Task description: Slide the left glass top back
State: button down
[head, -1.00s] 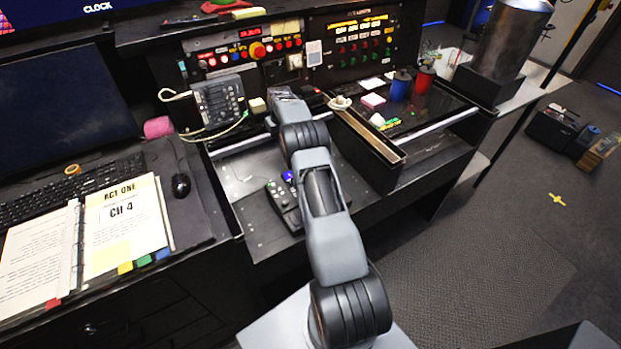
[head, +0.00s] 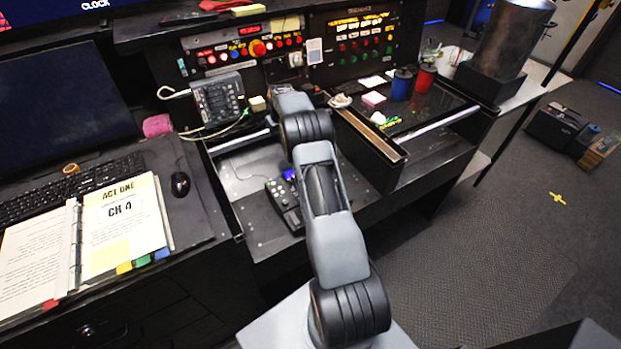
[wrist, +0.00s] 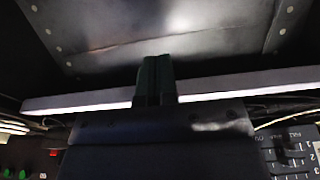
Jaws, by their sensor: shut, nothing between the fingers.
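The left glass top shows in the head view as a pale front bar (head: 238,143) at the back of the left bay, close under the control panel. The bay in front of the bar is uncovered, and a black control box with a blue-purple ball (head: 284,204) lies in it. In the wrist view the pale bar (wrist: 85,102) runs across the picture. My gripper (wrist: 155,72) is shut and empty, its fingers over the bar; I cannot tell whether they touch it. In the head view my wrist hides the fingers and the bar's right end.
A wooden-edged divider (head: 368,135) stands right of the bay. Beyond it, the right glass top bears a blue cup (head: 401,86), a red cup (head: 425,78) and small items. An intercom box (head: 218,98) with cables sits behind the bar.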

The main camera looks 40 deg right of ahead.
notch_tip(320, 180, up, 8)
jog(key=p, duration=0.4)
jog(key=shift+r+p, duration=0.15)
jog(key=shift+p, duration=0.25)
notch_tip(320, 180, down, 4)
jog(key=s+r+m+g, duration=0.1)
jog(key=s, duration=0.2)
jog(key=s+a+r+t, duration=0.1)
jog(key=s+a+r, duration=0.5)
jog(key=s, duration=0.4)
jog(key=s+a+r+n+t, duration=0.1)
jog(key=s+a+r, duration=0.5)
jog(key=s+a, duration=0.3)
jog(key=s+a+r+n+t, duration=0.1)
jog(key=s+a+r, duration=0.5)
jog(key=s, duration=0.6)
jog(key=shift+s+a+r+t, duration=0.15)
jog(key=shift+s+a+t, duration=0.2)
jog(key=shift+a, duration=0.45)
jog(key=shift+d, duration=0.1)
